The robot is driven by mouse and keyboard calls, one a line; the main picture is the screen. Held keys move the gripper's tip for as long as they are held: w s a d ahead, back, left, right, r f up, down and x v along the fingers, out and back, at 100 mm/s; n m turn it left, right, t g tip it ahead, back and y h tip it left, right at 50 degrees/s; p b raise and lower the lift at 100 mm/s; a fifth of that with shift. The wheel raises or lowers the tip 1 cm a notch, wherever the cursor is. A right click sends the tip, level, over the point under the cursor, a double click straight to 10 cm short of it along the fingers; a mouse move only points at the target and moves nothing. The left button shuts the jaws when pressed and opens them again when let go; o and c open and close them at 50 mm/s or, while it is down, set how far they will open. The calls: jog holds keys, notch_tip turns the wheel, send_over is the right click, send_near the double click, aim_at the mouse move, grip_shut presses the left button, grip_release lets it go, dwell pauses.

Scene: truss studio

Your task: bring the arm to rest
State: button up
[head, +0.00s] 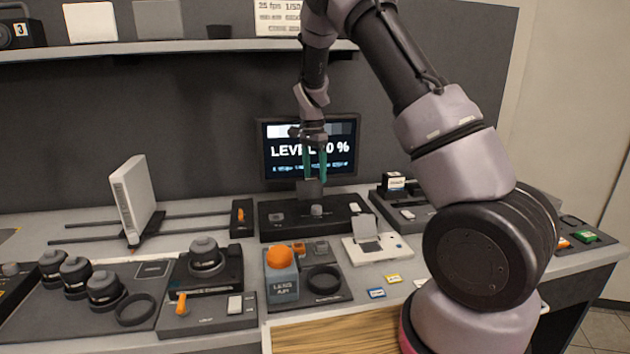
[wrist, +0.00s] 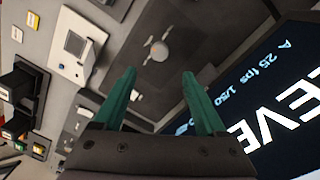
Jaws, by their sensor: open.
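My gripper (head: 314,165) has two green fingers and hangs pointing down in front of the monitor (head: 340,148), above the black console (head: 290,214) at the back of the desk. The monitor reads "LEVEL", with part of the number hidden behind the gripper. In the wrist view my gripper (wrist: 160,95) is open, with nothing between its fingers. The console's round grey knob (wrist: 160,50) lies beyond the fingertips there, apart from them. My arm reaches up from the right and bends down to the gripper.
A white upright panel (head: 133,198) stands on rails at left. A shelf (head: 170,47) runs above. A wooden board (head: 335,333) at the front is bare.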

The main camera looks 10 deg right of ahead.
jog(key=s+d+r+n+t+y, duration=0.2)
jog(key=s+r, duration=0.5)
jog(key=r, duration=0.3)
jog(key=s+d+r+n+t+y, duration=0.1)
jog(key=s+d+r, duration=0.1)
jog(key=s+r, duration=0.65)
jog(key=s+d+r+n+t, duration=0.1)
jog(key=s+r+n+t, duration=0.1)
jog(key=s, duration=0.6)
jog(key=s+d+r+n+t, duration=0.1)
jog(key=s+r+n+t, duration=0.1)
jog(key=s+r, duration=0.3)
jog(key=s, duration=0.3)
jog(key=shift+s+r+n+t+h, duration=0.15)
jog(key=shift+s+n+t+h, duration=0.15)
jog(key=shift+s+t, duration=0.1)
